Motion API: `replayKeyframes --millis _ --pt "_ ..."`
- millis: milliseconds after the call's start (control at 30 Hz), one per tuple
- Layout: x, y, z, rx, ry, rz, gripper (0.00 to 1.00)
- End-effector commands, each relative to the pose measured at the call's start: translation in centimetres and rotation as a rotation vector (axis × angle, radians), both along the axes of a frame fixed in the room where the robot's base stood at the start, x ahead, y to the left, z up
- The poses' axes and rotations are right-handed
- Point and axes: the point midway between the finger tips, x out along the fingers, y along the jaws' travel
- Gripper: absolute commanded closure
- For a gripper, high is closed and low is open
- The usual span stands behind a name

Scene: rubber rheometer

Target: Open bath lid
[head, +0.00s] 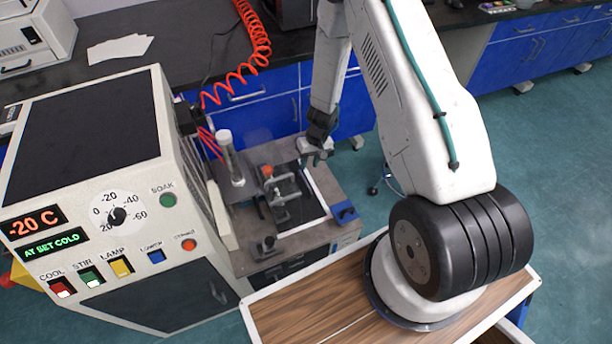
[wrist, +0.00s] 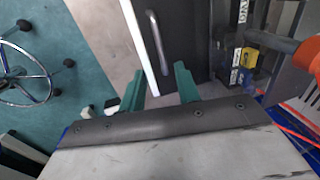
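The bath lid (head: 313,207) seems to be the dark flat panel with a pale edge on the low grey unit beside the console; it is shut flat as far as I can tell. In the wrist view the dark panel (wrist: 180,48) carries a silver bar handle (wrist: 157,42). My gripper (head: 318,157) is at the far right end of the panel in the head view. Its two green fingers are apart and empty in the wrist view (wrist: 160,72). The handle shows beyond and between the fingertips, apart from them. Whether the fingers touch the panel is unclear.
A metal clamp fixture with a red knob (head: 268,170) and a clear upright cylinder (head: 229,158) stand near the panel. The console (head: 90,190) reads -20 C and AT SET COLD. A red coiled hose (head: 240,70) hangs behind. A stool base (wrist: 25,75) stands on the floor.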

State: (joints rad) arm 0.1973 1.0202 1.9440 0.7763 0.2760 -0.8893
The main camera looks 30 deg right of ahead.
Motion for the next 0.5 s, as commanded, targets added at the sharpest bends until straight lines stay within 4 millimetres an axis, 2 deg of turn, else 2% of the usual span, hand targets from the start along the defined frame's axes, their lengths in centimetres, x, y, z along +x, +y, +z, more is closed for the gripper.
replayKeyframes --millis 300,500 --pt "-0.1 1.0 -4.7 0.002 0.005 0.002 0.68" --pt "0.0 1.4 -6.8 0.002 0.005 0.002 0.68"
